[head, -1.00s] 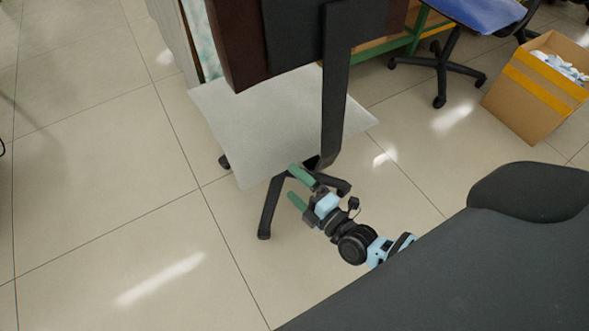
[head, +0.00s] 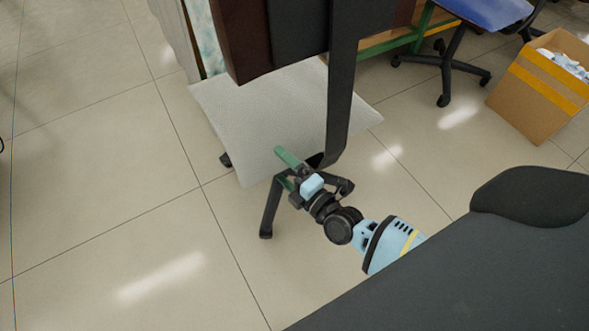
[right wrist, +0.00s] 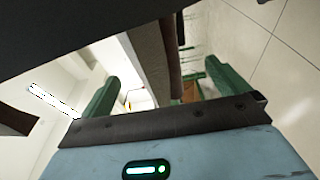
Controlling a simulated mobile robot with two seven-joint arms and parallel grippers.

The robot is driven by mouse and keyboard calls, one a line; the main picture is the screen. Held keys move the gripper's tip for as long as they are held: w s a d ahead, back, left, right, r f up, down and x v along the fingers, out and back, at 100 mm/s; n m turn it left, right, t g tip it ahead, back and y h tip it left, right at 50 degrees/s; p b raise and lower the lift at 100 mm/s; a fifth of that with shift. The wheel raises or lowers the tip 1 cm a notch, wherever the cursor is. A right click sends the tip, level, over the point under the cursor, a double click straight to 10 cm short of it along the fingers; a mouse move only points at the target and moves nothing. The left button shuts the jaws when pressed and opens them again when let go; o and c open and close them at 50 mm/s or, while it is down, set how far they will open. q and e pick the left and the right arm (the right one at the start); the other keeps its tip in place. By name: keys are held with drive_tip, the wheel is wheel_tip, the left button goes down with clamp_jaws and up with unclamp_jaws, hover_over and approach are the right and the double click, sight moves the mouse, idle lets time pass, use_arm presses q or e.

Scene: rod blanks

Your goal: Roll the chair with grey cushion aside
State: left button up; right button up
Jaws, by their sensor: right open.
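The chair has a light grey cushion (head: 235,115), a dark backrest post (head: 339,95) bending under the seat, and a black base with legs (head: 270,205). Dark panels at the top of the head view hide part of the cushion. My right gripper (head: 280,168) is at the cushion's near edge, above the base and left of the post's lower bend. Its green fingers are apart; they also show in the right wrist view (right wrist: 165,85), with a brownish upright part beyond the gap. I see nothing gripped. Contact with the chair cannot be told. My left gripper is out of view.
A blue-seated chair (head: 485,12) stands at the back right, beside a cardboard box (head: 530,100) with a yellow stripe. A green-framed table (head: 400,42) is behind. The tiled floor (head: 100,190) at left is clear.

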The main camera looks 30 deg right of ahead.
drive_tip(key=shift+x, duration=1.05)
drive_tip(key=shift+c, duration=0.4)
drive_tip(key=c, duration=1.9)
drive_tip(key=shift+c, duration=0.4)
drive_tip(key=shift+a, duration=0.1)
